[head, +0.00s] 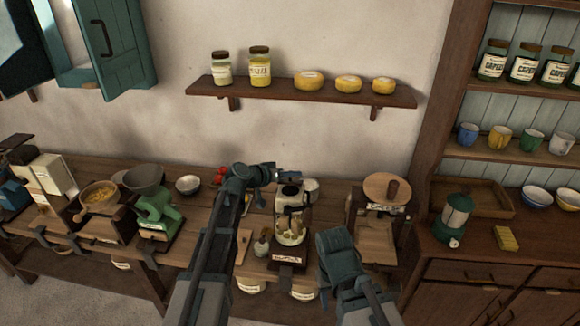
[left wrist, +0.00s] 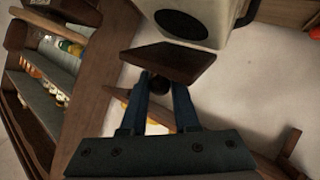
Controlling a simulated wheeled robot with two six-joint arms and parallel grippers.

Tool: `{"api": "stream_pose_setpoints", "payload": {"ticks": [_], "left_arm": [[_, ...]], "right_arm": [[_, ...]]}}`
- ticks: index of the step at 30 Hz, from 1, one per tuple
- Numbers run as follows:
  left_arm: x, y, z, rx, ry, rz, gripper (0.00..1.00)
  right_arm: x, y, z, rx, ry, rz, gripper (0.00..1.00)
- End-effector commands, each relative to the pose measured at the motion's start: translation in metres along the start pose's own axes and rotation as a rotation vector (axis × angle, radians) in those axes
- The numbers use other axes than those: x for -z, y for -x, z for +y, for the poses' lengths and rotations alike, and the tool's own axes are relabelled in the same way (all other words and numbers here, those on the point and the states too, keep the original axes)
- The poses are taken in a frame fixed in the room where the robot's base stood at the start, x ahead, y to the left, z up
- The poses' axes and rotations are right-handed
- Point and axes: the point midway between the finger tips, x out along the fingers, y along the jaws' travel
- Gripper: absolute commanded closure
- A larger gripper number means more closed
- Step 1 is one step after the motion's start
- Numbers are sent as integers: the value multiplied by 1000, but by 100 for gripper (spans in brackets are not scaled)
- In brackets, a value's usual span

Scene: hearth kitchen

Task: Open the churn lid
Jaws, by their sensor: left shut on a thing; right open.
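The churn (head: 311,187) stands on the bench in the head view, with a cream top, a clear jar and a dark base. Its cream top (left wrist: 215,32) fills the upper part of the left wrist view, and a dark oval opening shows in it. The brown lid (left wrist: 165,62) is tilted up beside the opening. My left gripper (head: 278,174) is at the churn's top, its fingers (left wrist: 161,84) shut on the lid's dark round knob. My right gripper (head: 335,238) is in front and to the right of the churn, empty; its fingertips are hard to see.
A wooden press (head: 378,232) stands right of the churn. A green grinder (head: 160,212), a white bowl (head: 188,185) and red fruit (head: 220,172) are to the left. A wall shelf (head: 300,94) with jars and cheeses hangs above.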

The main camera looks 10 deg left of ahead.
Motion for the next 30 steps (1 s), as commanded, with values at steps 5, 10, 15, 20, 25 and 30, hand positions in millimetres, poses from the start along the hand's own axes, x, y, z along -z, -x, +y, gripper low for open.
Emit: {"api": "stream_pose_setpoints", "payload": {"ticks": [5,10,15,20,25,30], "left_arm": [[23,-5,1,26,94,-135,100],[32,-13,-3,51,185,-267,100],[40,-22,-8,78,275,-398,100],[44,-30,-13,101,357,-520,100],[47,-39,-18,123,436,-634,100],[48,-46,-22,142,499,-727,100]], "right_arm": [[-2,40,4,2,-7,0,50],[-4,63,6,2,-10,0,50],[-5,80,7,2,-8,-1,50],[-6,91,8,2,-7,-2,50],[-6,95,9,2,-6,-2,50],[-6,96,9,2,-6,-2,50]]}}
